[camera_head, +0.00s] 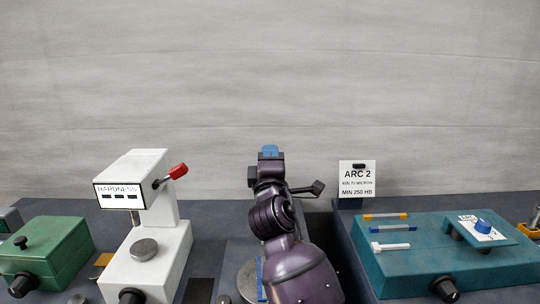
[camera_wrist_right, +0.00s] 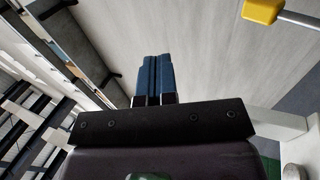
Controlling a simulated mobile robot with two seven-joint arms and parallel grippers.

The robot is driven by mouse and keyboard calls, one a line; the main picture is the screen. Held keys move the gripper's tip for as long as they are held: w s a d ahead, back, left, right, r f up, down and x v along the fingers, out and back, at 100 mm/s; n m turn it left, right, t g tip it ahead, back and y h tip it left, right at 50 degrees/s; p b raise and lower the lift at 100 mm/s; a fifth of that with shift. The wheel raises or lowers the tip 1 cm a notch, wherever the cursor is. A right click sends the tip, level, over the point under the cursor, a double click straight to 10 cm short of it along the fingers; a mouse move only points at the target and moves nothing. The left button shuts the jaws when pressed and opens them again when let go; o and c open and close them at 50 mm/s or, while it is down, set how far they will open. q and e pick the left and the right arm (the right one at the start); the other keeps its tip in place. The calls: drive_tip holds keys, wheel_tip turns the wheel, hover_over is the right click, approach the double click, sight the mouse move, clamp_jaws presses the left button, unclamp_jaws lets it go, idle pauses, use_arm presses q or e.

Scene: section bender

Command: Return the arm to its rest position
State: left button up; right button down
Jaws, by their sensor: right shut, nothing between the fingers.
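My right arm comes up from the bottom middle of the head view, dark purple. Its gripper (camera_head: 270,153) has blue fingertips and stands raised against the grey wall. In the right wrist view the two blue fingers (camera_wrist_right: 153,76) lie side by side, shut with nothing between them. My left gripper is not in either view.
A white hardness tester (camera_head: 150,215) with a red-knobbed lever stands left of my arm. A green box (camera_head: 50,250) is at far left. A teal machine (camera_head: 450,265) and an ARC 2 sign (camera_head: 357,179) are on the right. The space above the bench is clear.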

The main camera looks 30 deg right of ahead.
idle(0.5)
drive_tip(key=s+a+f+m+y, duration=0.1)
drive_tip(key=a+f+m+y, duration=0.2)
drive_tip(key=f, duration=0.4)
drive_tip(key=s+a+f+m+g+y, duration=0.1)
drive_tip(key=a+f+m+y, duration=0.1)
drive_tip(key=f+y, duration=0.3)
drive_tip(key=s+a+f+m+y, duration=0.1)
drive_tip(key=a+f+m+y, duration=0.15)
drive_tip(key=f, duration=0.55)
drive_tip(key=s+d+f+m+g, duration=0.1)
drive_tip(key=s+f+m+g, duration=0.2)
drive_tip(key=s+f, duration=1.9)
wheel_tip(320, 180, down, 2)
drive_tip(key=g+y, duration=0.1)
drive_tip(key=g, duration=0.2)
drive_tip(key=shift+s+d, duration=0.25)
drive_tip(key=shift+s, duration=0.1)
